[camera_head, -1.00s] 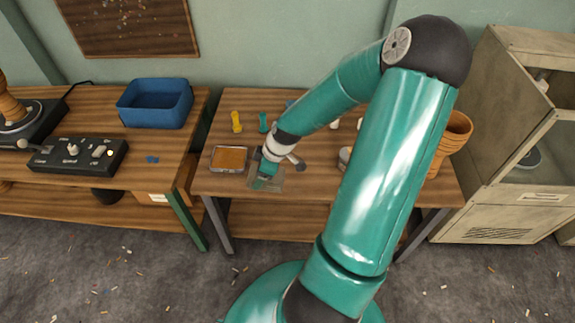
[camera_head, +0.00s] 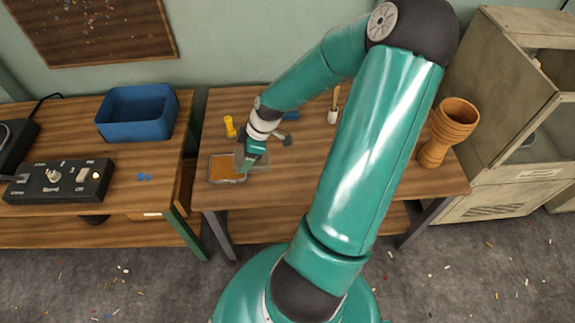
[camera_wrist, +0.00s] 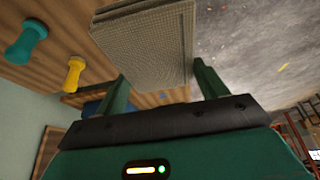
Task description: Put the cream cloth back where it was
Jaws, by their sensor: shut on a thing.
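My gripper (camera_head: 252,160) is over the front left of the middle table (camera_head: 300,185), beside and partly over a shallow tray with orange-brown contents (camera_head: 225,170). It is shut on a flat, square, grey-beige mesh-like sheet (camera_wrist: 145,45), which sits between the two fingers in the wrist view. In the head view this sheet looks thin and partly see-through, next to the tray's right side. I see no other thing that is clearly a cream cloth. I cannot tell whether the held sheet is it. My arm hides part of the table.
A yellow spool-shaped piece (camera_head: 230,126) stands behind the tray; a teal one (camera_wrist: 25,42) shows in the wrist view. A white-tipped tool (camera_head: 333,112) and a wooden goblet drum (camera_head: 448,130) are farther right. A blue bin (camera_head: 138,112) and control box (camera_head: 58,180) are on the left table.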

